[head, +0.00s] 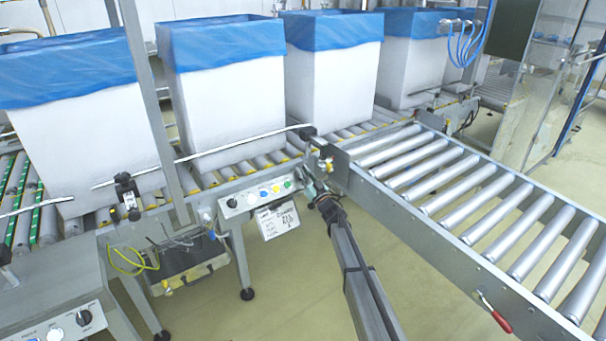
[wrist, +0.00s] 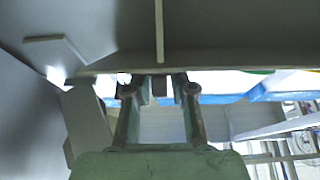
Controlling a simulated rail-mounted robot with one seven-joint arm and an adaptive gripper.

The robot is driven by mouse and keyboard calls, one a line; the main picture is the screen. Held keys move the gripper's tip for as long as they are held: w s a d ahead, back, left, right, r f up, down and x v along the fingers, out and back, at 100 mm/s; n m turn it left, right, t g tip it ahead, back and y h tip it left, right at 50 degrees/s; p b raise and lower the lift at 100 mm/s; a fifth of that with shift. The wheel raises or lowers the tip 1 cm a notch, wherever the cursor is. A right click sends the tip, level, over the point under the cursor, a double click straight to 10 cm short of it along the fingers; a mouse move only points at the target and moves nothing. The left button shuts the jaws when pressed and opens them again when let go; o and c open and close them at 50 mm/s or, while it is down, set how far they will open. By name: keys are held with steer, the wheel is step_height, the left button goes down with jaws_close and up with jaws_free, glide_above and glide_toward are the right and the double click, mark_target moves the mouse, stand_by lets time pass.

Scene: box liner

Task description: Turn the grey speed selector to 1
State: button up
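A control panel (head: 258,195) hangs below the conveyor edge in the head view, with a dark knob (head: 231,203), a pale knob (head: 251,198) and coloured buttons in a row. Which of these is the grey speed selector is too small to tell. My gripper (head: 308,180) is just right of this panel, under the conveyor frame; its fingertips are hard to make out there. In the wrist view the two fingers of my gripper (wrist: 160,92) stand apart. A small dark grey block shows between them, with gaps at both sides; I cannot tell what it is.
A second panel (head: 62,325) with knobs is at the lower left. A paper sign (head: 278,220) hangs under the middle panel. Blue-lined white boxes (head: 225,95) stand on the rollers behind. A roller conveyor (head: 480,200) fills the right. Grey metal (wrist: 220,35) closely overhangs my gripper.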

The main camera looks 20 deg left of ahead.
jaws_close()
steer(key=shift+w+n+g, duration=0.1)
steer(key=shift+n+g, duration=0.4)
steer(key=shift+g, duration=0.1)
steer(key=shift+a+n+g+y+p, duration=0.1)
steer(key=shift+n+g+y+p, duration=1)
steer(key=shift+n+g, duration=1)
steer(key=shift+s+f+n+g+p, duration=0.15)
steer(key=shift+n+g+p, duration=0.2)
steer(key=shift+n+g, duration=1)
steer(key=shift+s+r+n+g+p, duration=0.1)
steer(key=shift+n+g+p, duration=0.25)
steer(key=shift+n+g, duration=0.95)
steer(key=shift+f+g, duration=0.1)
steer(key=shift+g, duration=0.35)
